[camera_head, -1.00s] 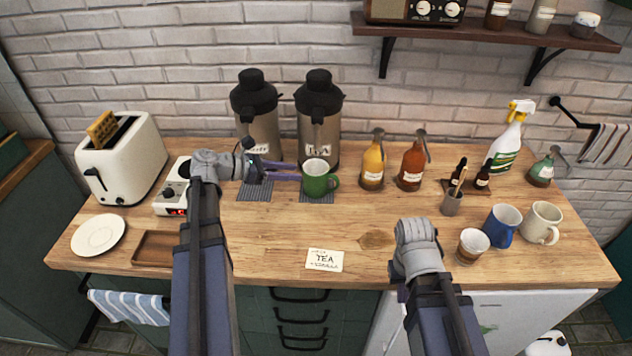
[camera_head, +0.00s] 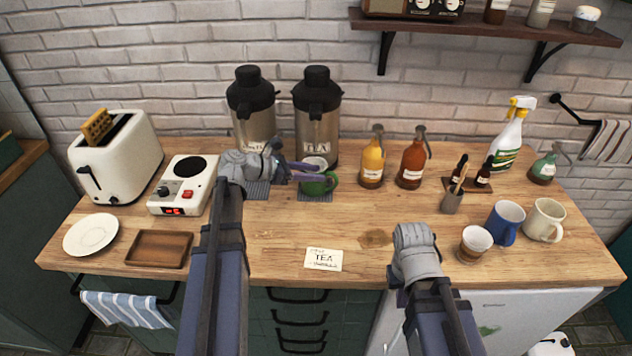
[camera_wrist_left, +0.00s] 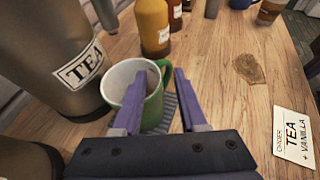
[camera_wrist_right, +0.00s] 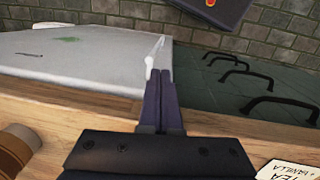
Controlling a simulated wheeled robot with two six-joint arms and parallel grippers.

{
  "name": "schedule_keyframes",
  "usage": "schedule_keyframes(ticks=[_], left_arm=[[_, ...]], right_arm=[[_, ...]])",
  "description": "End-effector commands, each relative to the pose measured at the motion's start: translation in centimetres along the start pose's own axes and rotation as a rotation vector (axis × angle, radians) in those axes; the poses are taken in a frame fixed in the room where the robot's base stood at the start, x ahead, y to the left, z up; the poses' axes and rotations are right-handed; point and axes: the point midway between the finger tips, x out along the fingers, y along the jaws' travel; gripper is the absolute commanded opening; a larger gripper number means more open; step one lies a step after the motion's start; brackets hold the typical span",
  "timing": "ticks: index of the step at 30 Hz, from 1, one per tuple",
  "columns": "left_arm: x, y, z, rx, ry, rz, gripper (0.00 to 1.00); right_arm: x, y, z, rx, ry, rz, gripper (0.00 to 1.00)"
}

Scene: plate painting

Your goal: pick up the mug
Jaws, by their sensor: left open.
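A green mug with a white inside (camera_head: 318,187) stands upright on a dark striped mat (camera_head: 316,197) in front of the dispenser labelled TEA (camera_head: 317,110). In the left wrist view, the mug (camera_wrist_left: 122,82) has its handle toward the right. My left gripper (camera_head: 322,177) is open at the mug, its purple fingers overlapping it in the head view. In the left wrist view, one finger of my left gripper (camera_wrist_left: 160,88) crosses the mug's front and the other is right of the handle. Contact cannot be told. My right gripper (camera_wrist_right: 160,98) is shut and empty near the counter's front edge.
A card reading TEA + VANILLA (camera_head: 323,259) lies near the front edge. Yellow (camera_head: 373,160) and brown (camera_head: 411,163) pump bottles stand right of the mug. A blue mug (camera_head: 505,222) and a cream mug (camera_head: 545,219) are at right. The middle counter is mostly clear.

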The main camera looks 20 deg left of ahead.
Motion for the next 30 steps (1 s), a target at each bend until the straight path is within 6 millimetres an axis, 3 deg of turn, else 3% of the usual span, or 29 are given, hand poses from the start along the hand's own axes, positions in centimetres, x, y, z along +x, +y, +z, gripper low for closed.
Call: schedule_keyframes(ticks=[2, 12, 30], left_arm=[[-0.04, -0.01, 0.02, 0.0, 0.0, 0.0, 0.38], [-0.05, -0.02, 0.01, 0.0, 0.0, -0.001, 0.0], [-0.05, -0.02, -0.08, 0.0, 0.003, -0.001, 0.0]], right_arm=[[-0.04, 0.0, 0.0, 0.0, 0.0, 0.0, 0.0], [-0.03, 0.0, 0.0, 0.0, 0.0, 0.0, 0.0], [-0.01, 0.0, 0.0, 0.0, 0.0, 0.0, 0.0]])
